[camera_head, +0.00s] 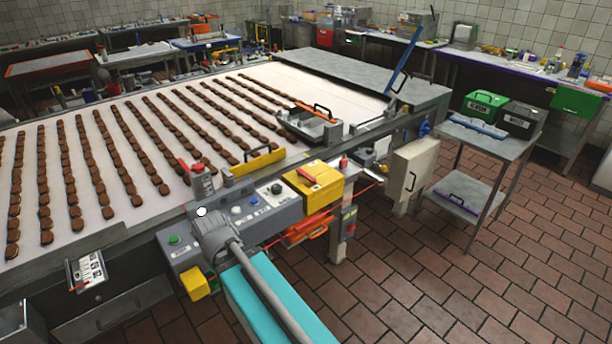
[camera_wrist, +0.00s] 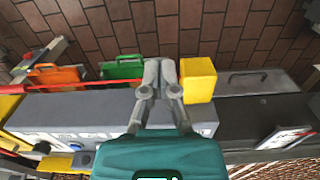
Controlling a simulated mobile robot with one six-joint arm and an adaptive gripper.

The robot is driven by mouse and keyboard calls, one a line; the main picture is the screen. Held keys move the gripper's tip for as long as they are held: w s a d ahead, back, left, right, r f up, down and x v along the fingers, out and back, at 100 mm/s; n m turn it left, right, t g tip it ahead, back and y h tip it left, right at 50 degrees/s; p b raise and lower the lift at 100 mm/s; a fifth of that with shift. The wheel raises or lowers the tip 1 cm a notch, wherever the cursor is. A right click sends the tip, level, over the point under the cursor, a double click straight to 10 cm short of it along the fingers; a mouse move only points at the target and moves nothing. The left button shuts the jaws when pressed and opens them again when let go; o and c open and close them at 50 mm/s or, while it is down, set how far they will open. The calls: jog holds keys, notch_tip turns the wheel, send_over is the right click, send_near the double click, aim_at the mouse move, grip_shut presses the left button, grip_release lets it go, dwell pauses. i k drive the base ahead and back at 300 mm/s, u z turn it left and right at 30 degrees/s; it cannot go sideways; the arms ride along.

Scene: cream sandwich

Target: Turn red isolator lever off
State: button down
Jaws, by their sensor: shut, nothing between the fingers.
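The grey control panel (camera_head: 262,212) runs along the front of the conveyor, with several coloured buttons. A yellow box (camera_head: 318,186) stands at its right end and bears a small red bar (camera_head: 306,176), which may be the isolator lever; I cannot tell its position. In the wrist view, my gripper (camera_wrist: 160,68) is shut and empty, its fingertips left of a yellow block (camera_wrist: 198,80) at the panel's outer edge. No red lever shows clearly there. In the head view, my teal and grey arm reaches to the panel's left part and hides some of it; the fingertips are not clear.
The conveyor (camera_head: 225,128) carries rows of brown biscuits behind the panel. An orange container (camera_wrist: 54,76) and a green container (camera_wrist: 122,68) show beyond the panel in the wrist view. A grey cart (camera_head: 490,148) stands at right. The brick-coloured floor (camera_head: 440,270) is clear at lower right.

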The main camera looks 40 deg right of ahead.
aim_at(300, 171)
jog(key=z, duration=1.45)
jog(key=k, duration=0.8)
jog(key=u, duration=0.35)
jog(key=i, duration=0.7)
